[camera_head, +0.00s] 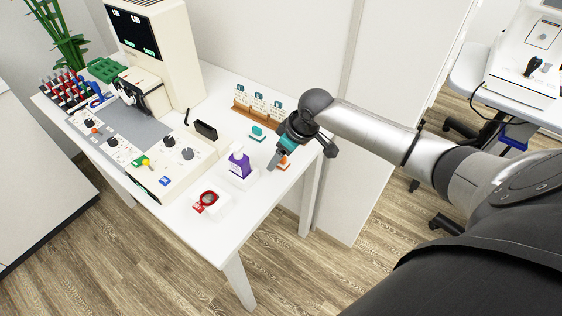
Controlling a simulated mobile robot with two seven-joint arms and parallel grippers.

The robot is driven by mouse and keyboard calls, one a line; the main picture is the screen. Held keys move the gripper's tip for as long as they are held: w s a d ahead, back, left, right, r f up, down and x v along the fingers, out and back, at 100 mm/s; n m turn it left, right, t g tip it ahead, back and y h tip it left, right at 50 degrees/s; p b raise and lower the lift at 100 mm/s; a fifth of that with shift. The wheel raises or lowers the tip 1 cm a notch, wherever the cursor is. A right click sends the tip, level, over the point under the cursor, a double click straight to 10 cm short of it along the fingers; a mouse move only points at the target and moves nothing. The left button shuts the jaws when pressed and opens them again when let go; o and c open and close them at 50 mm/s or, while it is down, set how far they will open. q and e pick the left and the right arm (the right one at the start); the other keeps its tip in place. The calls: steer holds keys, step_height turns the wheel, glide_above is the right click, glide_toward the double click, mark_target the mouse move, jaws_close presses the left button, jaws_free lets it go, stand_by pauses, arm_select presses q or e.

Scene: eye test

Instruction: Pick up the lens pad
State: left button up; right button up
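My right gripper (287,152) is at the right end of the white table (239,228), its arm coming in from the right. It is dark, with a teal patch between its parts; I cannot tell whether that patch is a held thing, or whether the fingers are open or shut. A small orange piece (284,163) shows just below it. A small teal piece on a white base (257,132) stands just left of it. I cannot tell for sure which thing is the lens pad. A red ring on a white pad (209,199) lies at the front. My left gripper is not in view.
A wooden rack (254,114) with teal-topped pieces stands behind. The table's front right is clear.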

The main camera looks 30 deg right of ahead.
jaws_close()
stand_by(0.4)
steer(key=shift+r, duration=0.1)
step_height(320, 180, up, 20)
steer(key=p, duration=0.5)
steer(key=c, duration=0.6)
jaws_free()
steer(key=shift+c, duration=0.2)
jaws_close()
